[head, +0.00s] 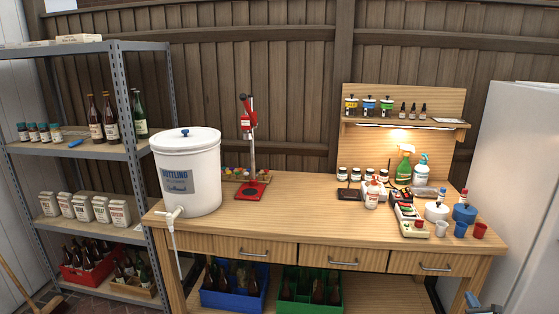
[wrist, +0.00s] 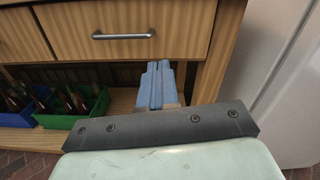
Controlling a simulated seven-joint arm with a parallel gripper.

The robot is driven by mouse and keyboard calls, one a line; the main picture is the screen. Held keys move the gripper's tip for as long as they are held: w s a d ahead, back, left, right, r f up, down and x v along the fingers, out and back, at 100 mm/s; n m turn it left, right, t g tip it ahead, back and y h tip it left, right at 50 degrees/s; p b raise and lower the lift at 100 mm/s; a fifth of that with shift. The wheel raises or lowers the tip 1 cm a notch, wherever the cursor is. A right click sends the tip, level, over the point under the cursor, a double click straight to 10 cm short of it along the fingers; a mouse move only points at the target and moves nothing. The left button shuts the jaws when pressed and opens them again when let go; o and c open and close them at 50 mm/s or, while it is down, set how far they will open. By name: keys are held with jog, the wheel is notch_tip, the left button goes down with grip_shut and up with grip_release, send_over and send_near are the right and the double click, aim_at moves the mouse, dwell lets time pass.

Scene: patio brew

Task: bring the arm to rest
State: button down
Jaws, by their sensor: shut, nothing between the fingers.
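My gripper (wrist: 157,85) shows in the wrist view with its blue fingers closed together and nothing between them. It is in front of the wooden workbench (wrist: 220,50), below a drawer with a metal handle (wrist: 123,35). I cannot tell how far it is from the bench front. In the head view, a small part of my arm shows at the bottom right edge, low beside the bench's right end.
The workbench (head: 300,215) carries a white bucket (head: 188,175), a red bottle capper (head: 250,150), bottles and cups. Blue (head: 232,298) and green (head: 305,300) crates stand underneath. A metal shelf (head: 70,150) is at left, a white cabinet (head: 520,160) at right.

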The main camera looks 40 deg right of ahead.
jog(key=w+a+f+n+g+y, duration=0.2)
jog(key=a+f+n+g+y, duration=0.35)
jog(key=a+f+n, duration=0.8)
jog(key=w+a+f+n+g+y, duration=0.2)
jog(key=a+f+n+y, duration=0.7)
jog(key=a, duration=0.7)
jog(key=w+a+f+n+g+y, duration=0.1)
jog(key=w+a+f+n+g, duration=0.2)
jog(key=a, duration=0.6)
jog(key=w+a+f+n+g, duration=0.1)
jog(key=w+a+n+g, duration=0.2)
jog(key=a, duration=0.6)
jog(key=w+a+f+n+g+y, duration=0.1)
jog(key=a+f+n+g, duration=0.15)
jog(key=a+n, duration=0.4)
jog(key=a+f+n+g+h, duration=0.1)
jog(key=a+n, duration=0.3)
jog(key=a, duration=0.9)
jog(key=s+a+f+n+g+h, duration=0.1)
jog(key=a+n+g+h, duration=0.1)
jog(key=a, duration=1.1)
jog(key=shift+f+n+g+h, duration=0.3)
jog(key=shift+n+g+h, duration=0.15)
jog(key=shift+n, duration=0.45)
